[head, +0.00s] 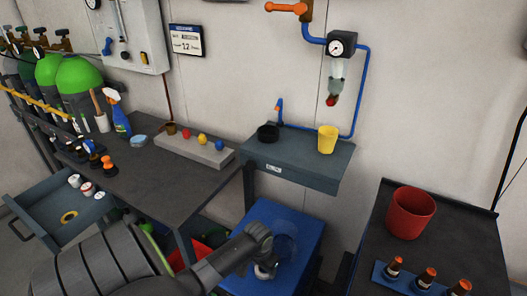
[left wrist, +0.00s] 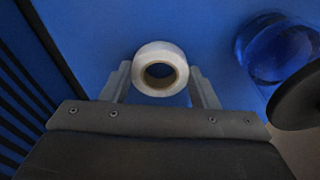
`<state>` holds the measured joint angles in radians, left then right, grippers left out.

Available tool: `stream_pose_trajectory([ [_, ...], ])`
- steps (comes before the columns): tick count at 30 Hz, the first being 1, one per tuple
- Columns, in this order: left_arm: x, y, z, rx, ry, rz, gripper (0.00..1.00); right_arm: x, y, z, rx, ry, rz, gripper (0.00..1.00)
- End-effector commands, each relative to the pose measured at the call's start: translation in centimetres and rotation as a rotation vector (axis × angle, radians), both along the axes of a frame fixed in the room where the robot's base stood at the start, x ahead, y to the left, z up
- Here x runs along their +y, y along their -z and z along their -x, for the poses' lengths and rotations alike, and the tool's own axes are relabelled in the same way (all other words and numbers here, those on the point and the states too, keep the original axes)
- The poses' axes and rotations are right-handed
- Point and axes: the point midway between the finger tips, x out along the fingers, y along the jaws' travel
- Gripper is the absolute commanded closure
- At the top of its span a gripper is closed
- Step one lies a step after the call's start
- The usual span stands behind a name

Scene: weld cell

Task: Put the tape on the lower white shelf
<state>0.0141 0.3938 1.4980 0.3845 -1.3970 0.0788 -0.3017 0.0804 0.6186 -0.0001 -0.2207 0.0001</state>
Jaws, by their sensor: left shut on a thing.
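The tape (left wrist: 160,51) is a white roll with a brown core. It sits between the two fingers of my left gripper (left wrist: 160,85), which is shut on it. In the head view my left gripper (head: 267,270) is low in the middle, over a blue surface (head: 257,213), and the tape is partly hidden by it. Whether the tape touches the surface I cannot tell. No white shelf is recognisable in either view. My right gripper is not in view.
A translucent blue round object (left wrist: 280,48) stands close to the right of the tape. A grey wall shelf (head: 300,165) holds a yellow cup (head: 327,139) and a black ring-like item. A dark bench (head: 450,240) with a red bucket (head: 411,212) is at right; an open drawer (head: 50,213) is at left.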

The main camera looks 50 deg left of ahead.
Motion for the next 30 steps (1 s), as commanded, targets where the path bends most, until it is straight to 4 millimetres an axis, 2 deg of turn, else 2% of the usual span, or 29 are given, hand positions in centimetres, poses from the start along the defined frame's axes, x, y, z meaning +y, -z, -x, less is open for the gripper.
stream_pose_trajectory([
  [5, 0.0, 0.2, 0.0, 0.001, -0.001, 0.0, 0.68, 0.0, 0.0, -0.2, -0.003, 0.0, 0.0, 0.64],
  [6, 0.0, 0.3, 0.0, 0.001, -0.001, 0.0, 0.45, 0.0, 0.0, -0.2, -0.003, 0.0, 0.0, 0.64],
  [11, 0.0, 0.2, 0.0, 0.001, -0.001, 0.0, 0.24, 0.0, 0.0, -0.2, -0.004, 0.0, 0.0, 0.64],
  [22, 0.0, -0.3, 0.0, -0.001, 0.0, 0.0, 0.24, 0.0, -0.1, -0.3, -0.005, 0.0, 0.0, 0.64],
  [26, 0.1, -1.9, 0.1, -0.003, 0.001, -0.001, 0.24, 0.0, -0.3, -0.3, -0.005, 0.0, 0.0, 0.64],
  [30, 0.1, -4.6, 0.4, -0.004, 0.002, -0.003, 0.24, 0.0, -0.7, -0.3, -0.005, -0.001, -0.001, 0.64],
])
